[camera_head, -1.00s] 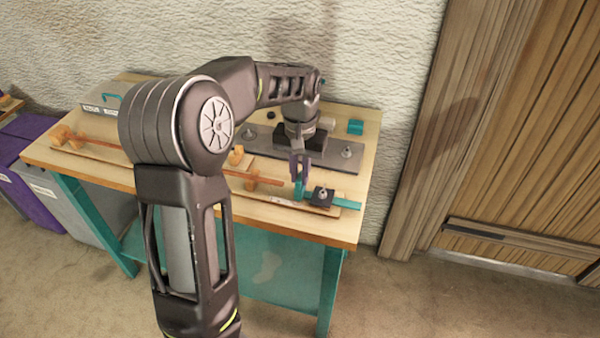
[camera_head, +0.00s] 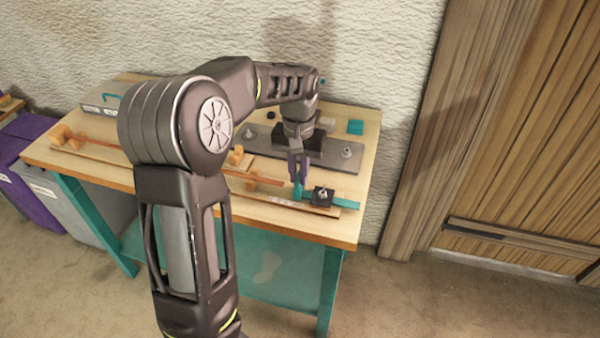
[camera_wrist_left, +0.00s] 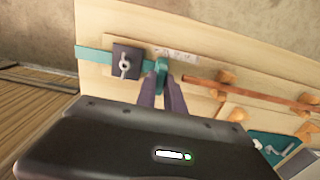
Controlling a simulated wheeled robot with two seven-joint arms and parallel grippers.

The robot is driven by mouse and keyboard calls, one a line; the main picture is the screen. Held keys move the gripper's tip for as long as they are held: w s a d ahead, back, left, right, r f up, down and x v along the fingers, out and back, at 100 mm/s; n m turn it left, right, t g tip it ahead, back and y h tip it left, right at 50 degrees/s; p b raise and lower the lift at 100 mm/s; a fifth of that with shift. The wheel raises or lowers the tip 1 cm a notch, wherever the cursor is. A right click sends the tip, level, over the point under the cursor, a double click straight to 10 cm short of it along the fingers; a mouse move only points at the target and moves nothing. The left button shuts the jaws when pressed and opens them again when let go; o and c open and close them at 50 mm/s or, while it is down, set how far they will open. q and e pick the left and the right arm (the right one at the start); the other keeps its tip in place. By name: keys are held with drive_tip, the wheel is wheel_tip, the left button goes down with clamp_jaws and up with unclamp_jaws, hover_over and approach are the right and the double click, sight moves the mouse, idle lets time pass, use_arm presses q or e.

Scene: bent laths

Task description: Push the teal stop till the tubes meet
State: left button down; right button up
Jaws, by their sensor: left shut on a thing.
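The teal stop (camera_wrist_left: 161,76) stands upright on the board near the right front of the bench; it also shows in the head view (camera_head: 298,191). My left gripper (camera_wrist_left: 163,92) is shut on it, its purple fingers on either side; it reaches down from above in the head view (camera_head: 298,178). An orange-brown tube (camera_head: 262,180) lies in wooden blocks left of the stop, its near end a little apart from the stop. Another tube length (camera_head: 100,144) shows farther left. My arm hides the stretch between, so I cannot tell whether the tubes touch. My right gripper is out of view.
A dark clamp block (camera_head: 322,196) with a wing nut sits over the teal bar (camera_head: 345,203), right of the stop. Wooden blocks (camera_head: 236,156) hold the tubes. A grey metal plate (camera_head: 340,160) lies behind. A wooden door (camera_head: 530,150) is at right.

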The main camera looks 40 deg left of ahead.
use_arm(q)
drive_tip(key=a, duration=0.1)
drive_tip(key=s+a, duration=0.1)
drive_tip(key=a, duration=0.3)
drive_tip(key=shift+s+a, duration=0.1)
drive_tip(key=shift+s, duration=0.3)
drive_tip(key=c, duration=1.4)
unclamp_jaws()
drive_tip(key=shift+c, duration=0.2)
drive_tip(key=shift+r, duration=0.1)
wheel_tip(320, 180, up, 8)
drive_tip(key=shift+f, duration=0.2)
